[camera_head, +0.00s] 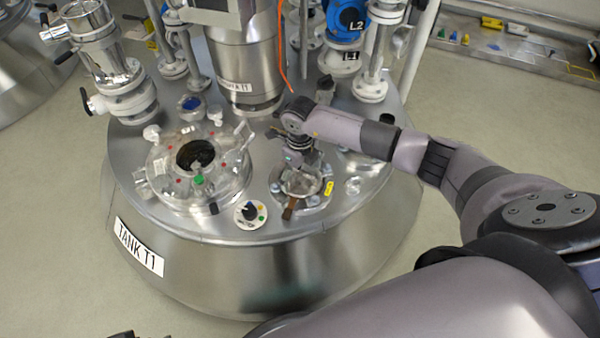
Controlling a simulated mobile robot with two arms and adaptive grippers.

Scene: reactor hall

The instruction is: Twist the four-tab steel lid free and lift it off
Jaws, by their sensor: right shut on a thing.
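The round steel lid (299,186) sits on a small port on top of tank T1, right of the larger round hatch. My right gripper (300,166) reaches down over it from the right and is shut on it. The gripper covers the lid's far side, so the tabs cannot be told apart. A brown piece (289,209) sticks out at the port's near edge. Only small dark parts at the bottom left edge (126,335) may belong to my left gripper; its fingers cannot be made out.
The larger hatch (212,186) with a dark opening stands left of the port. A round dial with coloured dots (250,214) lies in front. Behind rise a steel column (240,60), a blue valve L2 (346,18) and white pipes. An orange cable hangs close to my right wrist.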

